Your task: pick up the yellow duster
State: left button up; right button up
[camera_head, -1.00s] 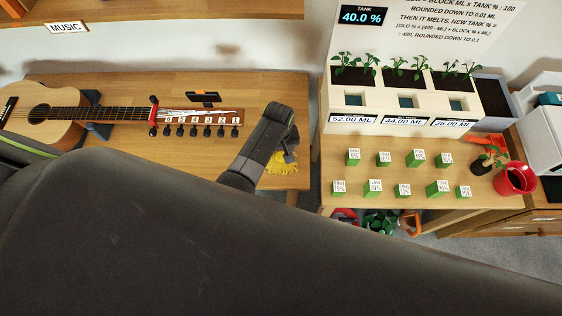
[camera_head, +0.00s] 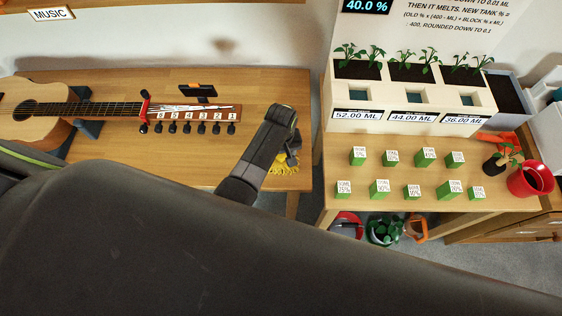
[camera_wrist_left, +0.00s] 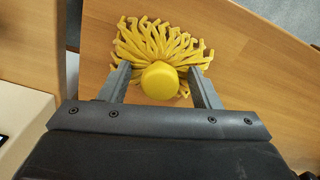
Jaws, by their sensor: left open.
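The yellow duster (camera_wrist_left: 158,45) has a mop of thick strands and a round yellow knob (camera_wrist_left: 160,80). It sits on the wooden table in the left wrist view. My left gripper (camera_wrist_left: 163,78) is open, with one finger on each side of the knob. I cannot tell whether either finger touches it. In the head view the duster (camera_head: 285,167) shows only in part near the table's right end, mostly hidden behind my left gripper (camera_head: 290,155). My right gripper is not in view.
A guitar (camera_head: 45,112) lies on the left table (camera_head: 200,84), its headstock pointing toward the duster. A gap separates this table from the right one, which holds several green blocks (camera_head: 379,189), a planter (camera_head: 400,112) and a red pot (camera_head: 531,180).

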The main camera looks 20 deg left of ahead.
pick_arm(q)
jog(key=shift+c, duration=0.4)
jog(key=c, duration=1)
jog(key=shift+r, duration=0.15)
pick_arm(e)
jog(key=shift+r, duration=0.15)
